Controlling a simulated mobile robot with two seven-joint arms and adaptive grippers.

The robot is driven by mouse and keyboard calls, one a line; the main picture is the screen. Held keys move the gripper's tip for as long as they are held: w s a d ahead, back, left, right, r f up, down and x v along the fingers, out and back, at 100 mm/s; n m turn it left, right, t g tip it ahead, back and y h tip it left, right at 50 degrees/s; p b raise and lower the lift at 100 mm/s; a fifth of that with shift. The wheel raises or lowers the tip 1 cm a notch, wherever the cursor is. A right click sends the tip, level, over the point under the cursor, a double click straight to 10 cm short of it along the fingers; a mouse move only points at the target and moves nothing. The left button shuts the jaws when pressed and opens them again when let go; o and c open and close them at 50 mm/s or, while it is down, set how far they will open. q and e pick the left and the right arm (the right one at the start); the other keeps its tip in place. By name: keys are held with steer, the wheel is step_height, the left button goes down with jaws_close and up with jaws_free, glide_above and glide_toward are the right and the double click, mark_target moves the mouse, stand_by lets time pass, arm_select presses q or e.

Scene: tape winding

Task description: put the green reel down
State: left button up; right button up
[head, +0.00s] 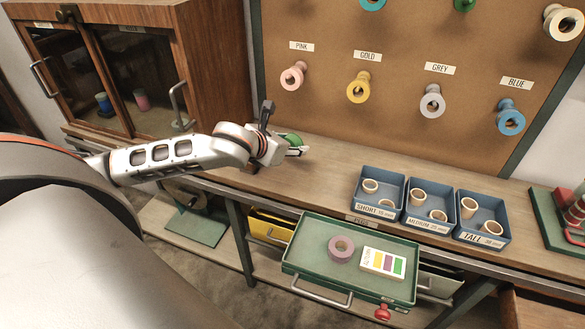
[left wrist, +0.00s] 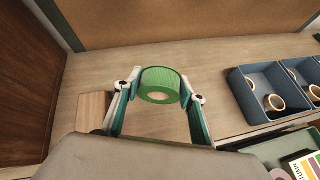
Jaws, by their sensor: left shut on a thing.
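The green reel (left wrist: 160,77) is between the two fingers of my left gripper (left wrist: 160,92), and its open hole faces the wrist camera. The gripper is shut on it. In the head view the reel (head: 294,139) shows partly behind my left gripper (head: 296,150), over the left part of the wooden bench top (head: 325,160). I cannot tell whether the reel touches the bench. My right gripper is not in view.
Blue bins (head: 376,202) of short, medium and tall cores stand to the right. A green tray (head: 305,260) below holds a mauve reel (head: 341,248) and a colour card (head: 384,262). A wooden block (left wrist: 93,109) lies left of the gripper. The bench behind the reel is clear.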

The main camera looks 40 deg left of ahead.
mark_target(292, 173)
arm_select(q)
step_height(292, 173, down, 8)
steer(key=shift+r+b, duration=0.15)
steer(key=shift+b, duration=0.7)
steer(key=shift+r, duration=0.1)
steer(key=o, duration=0.8)
steer(key=shift+o, duration=1)
